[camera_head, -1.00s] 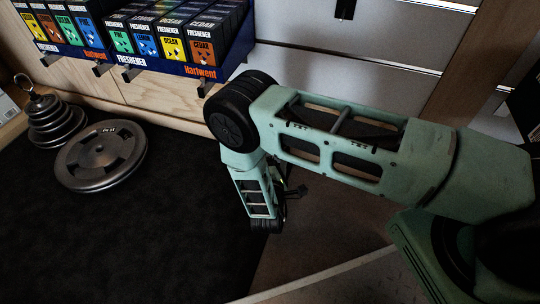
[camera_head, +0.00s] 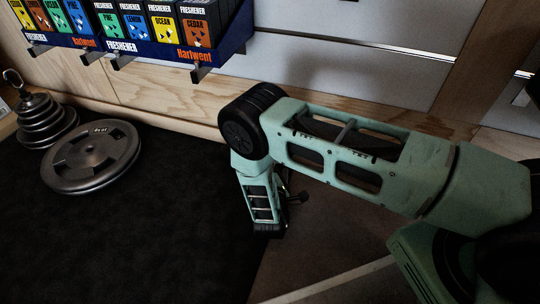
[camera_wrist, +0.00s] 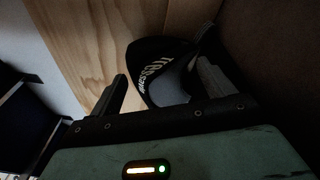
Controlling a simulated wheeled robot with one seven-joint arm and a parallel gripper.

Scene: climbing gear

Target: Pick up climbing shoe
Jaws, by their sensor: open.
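The climbing shoe (camera_wrist: 158,62) shows in the wrist view as a black shape with white lettering and a greyish inner area. It lies ahead of my gripper (camera_wrist: 163,72), against or near a pale wooden panel. My two fingers are spread apart, one on each side of the shoe's near part. I cannot tell whether either finger touches it. In the head view my forearm hangs down and my gripper is mostly hidden behind it. The shoe cannot be made out there.
Stacked weights (camera_head: 42,120) and a large weight plate (camera_head: 92,157) stand on the black mat (camera_head: 150,235) at left. A rack of freshener boxes (camera_head: 150,45) hangs above, over a wooden base panel (camera_head: 155,98). The mat's middle is clear.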

